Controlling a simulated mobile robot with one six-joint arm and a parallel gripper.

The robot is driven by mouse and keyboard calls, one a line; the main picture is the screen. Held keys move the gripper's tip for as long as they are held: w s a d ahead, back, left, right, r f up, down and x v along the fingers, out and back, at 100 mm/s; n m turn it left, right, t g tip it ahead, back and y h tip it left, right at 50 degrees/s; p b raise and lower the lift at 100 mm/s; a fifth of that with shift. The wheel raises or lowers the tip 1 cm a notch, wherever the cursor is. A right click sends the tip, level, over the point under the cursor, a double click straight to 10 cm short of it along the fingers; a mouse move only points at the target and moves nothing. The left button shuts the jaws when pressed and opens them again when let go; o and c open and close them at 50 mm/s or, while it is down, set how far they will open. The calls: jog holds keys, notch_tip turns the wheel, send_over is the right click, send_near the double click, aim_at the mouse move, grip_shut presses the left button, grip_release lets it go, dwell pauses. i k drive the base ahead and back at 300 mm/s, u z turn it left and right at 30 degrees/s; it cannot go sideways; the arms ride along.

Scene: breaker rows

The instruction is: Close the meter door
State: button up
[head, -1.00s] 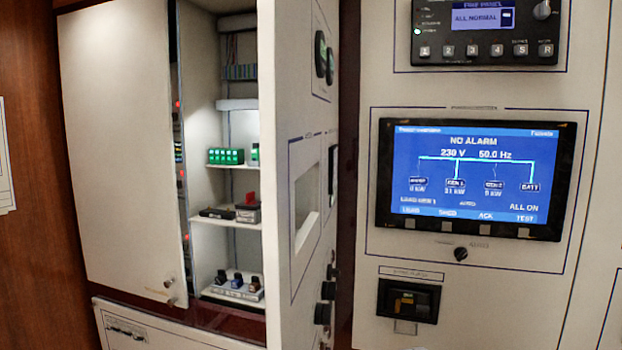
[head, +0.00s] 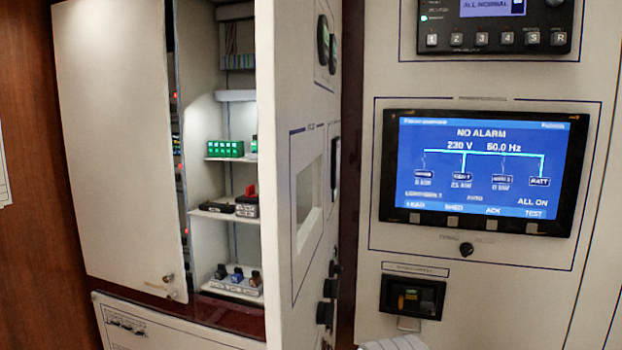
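What looks like the meter door (head: 305,262) is a pale panel with a rectangular window, dark round knobs and small meters on its face. It stands swung open toward me, seen at a steep angle in the middle of the head view. The lit cabinet interior shows to its left. A second pale door (head: 115,150) covers the left of the cabinet, with a dark gap along its right edge and small knobs near its lower corner. My gripper is not in view.
Cabinet shelves (head: 233,206) hold green, black and red devices. A fixed panel at right carries a screen (head: 485,172) reading NO ALARM, a knob (head: 466,249) and a black socket (head: 412,297). A ribbed pale piece, not clearly identifiable, enters at the bottom edge.

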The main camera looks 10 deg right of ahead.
aim_at(298, 49)
jog(key=z, duration=0.75)
jog(key=k, duration=2.1)
jog(key=u, duration=0.35)
jog(key=i, duration=1.5)
